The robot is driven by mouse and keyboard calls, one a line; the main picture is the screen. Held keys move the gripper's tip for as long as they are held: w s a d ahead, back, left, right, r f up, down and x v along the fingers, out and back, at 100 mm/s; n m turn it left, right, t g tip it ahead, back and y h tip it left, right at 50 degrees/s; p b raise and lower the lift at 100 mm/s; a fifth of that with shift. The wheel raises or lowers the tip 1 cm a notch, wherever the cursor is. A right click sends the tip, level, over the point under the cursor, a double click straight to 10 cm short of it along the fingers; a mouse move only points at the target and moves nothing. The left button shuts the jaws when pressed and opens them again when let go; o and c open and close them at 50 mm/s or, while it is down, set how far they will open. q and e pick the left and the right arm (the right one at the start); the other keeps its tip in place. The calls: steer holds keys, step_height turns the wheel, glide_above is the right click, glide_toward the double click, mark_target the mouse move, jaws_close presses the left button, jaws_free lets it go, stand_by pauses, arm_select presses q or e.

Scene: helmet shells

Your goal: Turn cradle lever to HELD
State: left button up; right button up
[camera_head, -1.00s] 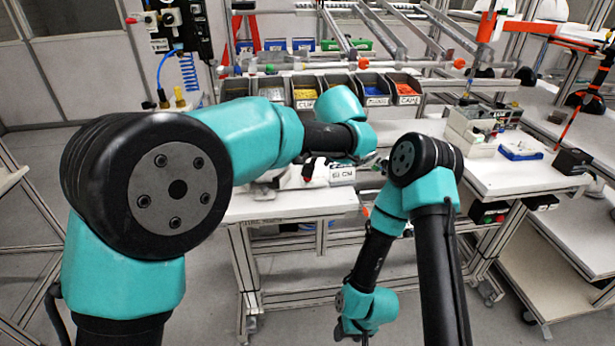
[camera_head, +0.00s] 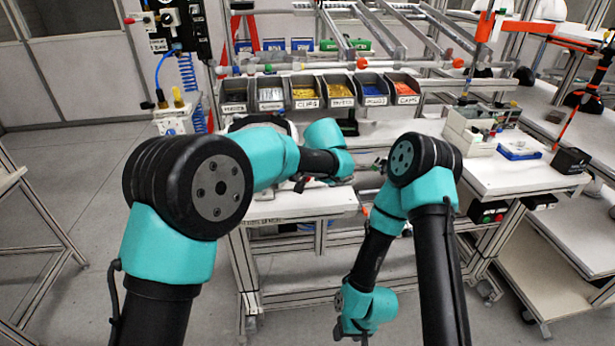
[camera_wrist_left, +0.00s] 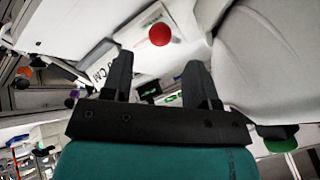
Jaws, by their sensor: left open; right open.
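In the left wrist view a round red knob (camera_wrist_left: 160,34) shows just beyond my left fingertips, near the line between them. It looks like the end of the cradle lever; its shaft and position marks cannot be made out. My left gripper (camera_wrist_left: 158,76) is open and empty, apart from the knob. A large smooth pale shell (camera_wrist_left: 268,62) fills the right side of that view. In the head view my left forearm and wrist cover most of the cradle area on the bench. My right gripper (camera_head: 362,338) is low at the bottom edge, mostly hidden, away from the bench.
A row of labelled parts bins (camera_head: 310,92) stands along the back of the white bench (camera_head: 290,206). A side table (camera_head: 505,175) at the right holds a blue tray (camera_head: 519,150) and a dark box (camera_head: 571,160).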

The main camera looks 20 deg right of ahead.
arm_select(q)
steer(key=x, duration=0.6)
steer(key=shift+f, duration=0.1)
jaws_close()
stand_by(0.4)
